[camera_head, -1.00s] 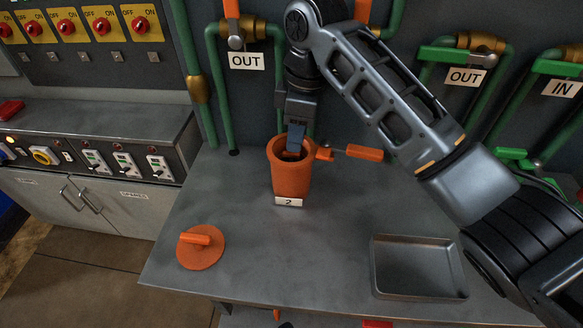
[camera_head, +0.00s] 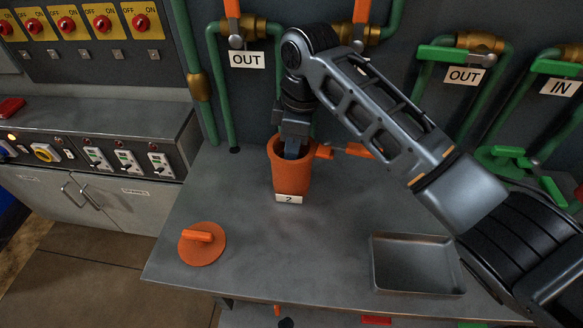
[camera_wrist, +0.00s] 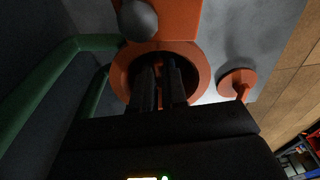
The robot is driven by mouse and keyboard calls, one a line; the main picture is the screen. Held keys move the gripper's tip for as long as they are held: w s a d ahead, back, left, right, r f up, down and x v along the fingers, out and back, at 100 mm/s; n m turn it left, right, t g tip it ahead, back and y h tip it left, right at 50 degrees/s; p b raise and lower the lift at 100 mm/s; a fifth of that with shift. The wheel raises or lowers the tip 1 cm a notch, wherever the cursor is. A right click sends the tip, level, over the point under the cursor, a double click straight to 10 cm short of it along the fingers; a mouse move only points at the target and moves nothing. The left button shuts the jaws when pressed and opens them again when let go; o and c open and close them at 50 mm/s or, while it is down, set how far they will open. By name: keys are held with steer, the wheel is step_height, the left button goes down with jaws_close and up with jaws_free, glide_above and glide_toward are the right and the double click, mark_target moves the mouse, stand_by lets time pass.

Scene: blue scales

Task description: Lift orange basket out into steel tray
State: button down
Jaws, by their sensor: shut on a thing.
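An orange pot (camera_head: 290,180) with a "2" label stands on the grey table, its mouth open. My gripper (camera_head: 292,152) reaches straight down into it, fingers below the rim. In the wrist view my gripper (camera_wrist: 163,82) is shut on a narrow orange piece (camera_wrist: 160,92) inside the dark mouth of the pot, which I take to be the orange basket. The rest of the basket is hidden by the pot and fingers. The steel tray (camera_head: 377,268) lies empty at the front right of the table.
A round orange lid with a handle (camera_head: 201,243) lies left of the pot. An orange valve handle (camera_head: 357,150) sits close behind the pot on the right. Green pipes (camera_head: 218,90) run up the back wall. The table between pot and tray is clear.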

steer(key=shift+r, duration=0.1)
stand_by(0.4)
step_height(320, 180, up, 18)
stand_by(0.7)
step_height(320, 180, up, 12)
steer(key=p, duration=0.5)
steer(key=shift+r, duration=0.2)
stand_by(2.0)
stand_by(0.4)
